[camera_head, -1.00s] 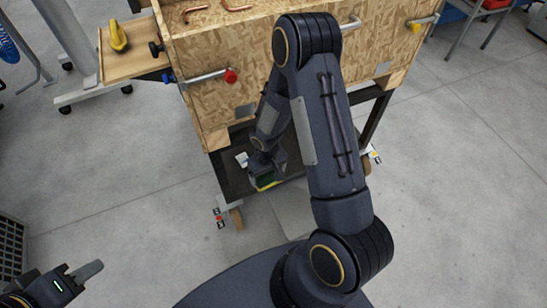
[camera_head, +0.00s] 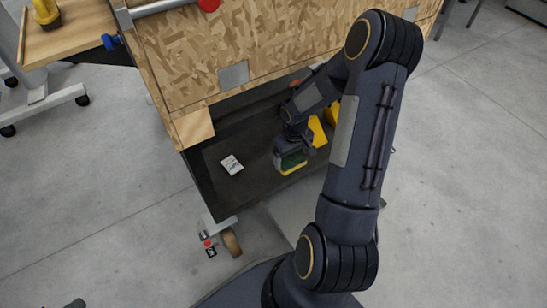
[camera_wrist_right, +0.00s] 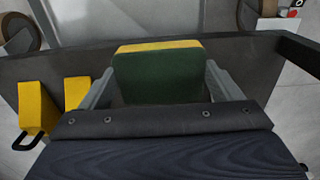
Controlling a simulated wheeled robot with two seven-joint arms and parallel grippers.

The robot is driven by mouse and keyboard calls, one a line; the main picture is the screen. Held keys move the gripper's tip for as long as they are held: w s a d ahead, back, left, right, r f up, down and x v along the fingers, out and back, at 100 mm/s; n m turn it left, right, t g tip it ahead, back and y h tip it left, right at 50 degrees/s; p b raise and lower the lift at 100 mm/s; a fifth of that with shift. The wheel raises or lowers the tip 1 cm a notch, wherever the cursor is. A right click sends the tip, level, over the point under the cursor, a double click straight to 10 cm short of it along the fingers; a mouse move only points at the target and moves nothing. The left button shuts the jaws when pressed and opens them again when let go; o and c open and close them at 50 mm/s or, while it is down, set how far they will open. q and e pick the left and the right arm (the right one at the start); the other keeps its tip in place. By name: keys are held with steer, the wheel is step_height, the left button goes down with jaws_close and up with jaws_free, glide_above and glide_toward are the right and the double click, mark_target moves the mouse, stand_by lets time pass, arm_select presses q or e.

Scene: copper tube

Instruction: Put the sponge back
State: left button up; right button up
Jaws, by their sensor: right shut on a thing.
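The sponge (camera_head: 291,164) is a dark green block with a yellow layer. My right gripper (camera_head: 292,148) is shut on it, over the dark lower shelf (camera_head: 228,188) of the wooden workbench. In the right wrist view, the sponge (camera_wrist_right: 158,78) sits between the two grey fingers of the right gripper (camera_wrist_right: 160,88), its yellow layer toward the top of the picture. I cannot tell whether its underside touches the shelf. Only a small dark tip of my left gripper (camera_head: 75,303) shows at the bottom left edge, and its jaws are hidden.
A white card (camera_head: 231,165) lies on the shelf left of the sponge. Yellow objects (camera_head: 317,131) stand beside my right gripper and also show in the right wrist view (camera_wrist_right: 37,104). The shelf has a raised rim (camera_wrist_right: 240,53).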

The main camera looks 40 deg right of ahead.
steer(key=w+d+f+b, duration=0.1)
steer(key=w+f, duration=0.2)
steer(key=w+d+f+b, duration=0.1)
steer(key=w+f+b, duration=0.1)
steer(key=w, duration=0.2)
steer(key=w+f+b, duration=0.2)
steer(key=w+f, duration=0.1)
steer(key=w, duration=0.1)
steer(key=shift+w+d+f, duration=0.1)
steer(key=shift+d+f, duration=0.2)
steer(key=shift+d, duration=0.1)
steer(key=shift+w+f, duration=0.15)
steer(key=shift+f, duration=0.05)
steer(key=shift+w+d+f+b, duration=0.15)
steer(key=shift+f+b, duration=0.75)
steer(key=shift+f, duration=0.7)
steer(key=shift+f, duration=0.15)
steer(key=o, duration=0.7)
